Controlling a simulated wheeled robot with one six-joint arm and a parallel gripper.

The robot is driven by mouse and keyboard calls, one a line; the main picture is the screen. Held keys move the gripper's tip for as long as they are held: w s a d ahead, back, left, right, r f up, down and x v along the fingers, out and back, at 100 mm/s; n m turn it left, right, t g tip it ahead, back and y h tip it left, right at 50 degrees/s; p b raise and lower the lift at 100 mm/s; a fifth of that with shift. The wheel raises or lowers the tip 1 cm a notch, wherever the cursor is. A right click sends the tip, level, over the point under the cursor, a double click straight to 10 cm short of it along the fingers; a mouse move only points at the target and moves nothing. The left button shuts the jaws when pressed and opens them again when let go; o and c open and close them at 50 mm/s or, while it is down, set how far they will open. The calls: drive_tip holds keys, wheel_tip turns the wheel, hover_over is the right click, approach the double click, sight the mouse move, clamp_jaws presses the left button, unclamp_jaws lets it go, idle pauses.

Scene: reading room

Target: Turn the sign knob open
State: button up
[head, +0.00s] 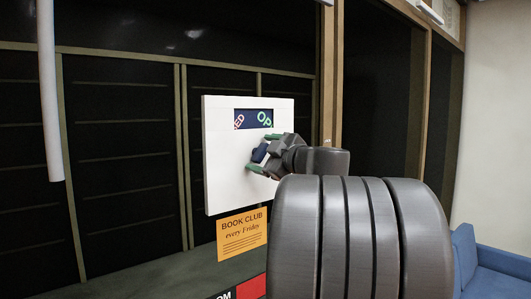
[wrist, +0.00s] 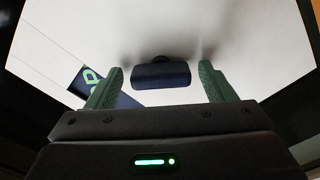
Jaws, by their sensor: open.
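The white sign panel (head: 222,160) hangs upright on the dark wall. Its dark window (head: 253,119) shows a red "ED" at the left and a green "OP" at the right. The dark blue sign knob (head: 260,152) sticks out below the window, partly hidden by my gripper (head: 263,155). In the wrist view, the knob (wrist: 160,75) lies between the two green fingers of my gripper (wrist: 162,72). A clear gap shows on each side of the knob. My gripper is open and holds nothing. A part of the window (wrist: 92,82) with green lettering shows at the left.
An orange "Book Club" notice (head: 241,233) is just below the panel. A wooden post (head: 329,80) stands to its right. A blue seat (head: 485,265) is at the lower right, and a pale pole (head: 50,100) at the upper left.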

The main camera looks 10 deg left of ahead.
drive_tip(key=shift+a, duration=0.15)
drive_tip(key=c, duration=1)
drive_tip(key=shift+n, duration=0.3)
drive_tip(key=n, duration=0.3)
drive_tip(key=shift+f+b, duration=0.1)
drive_tip(key=shift+b, duration=0.25)
drive_tip(key=shift+n+b, duration=0.5)
drive_tip(key=shift+n, duration=1.5)
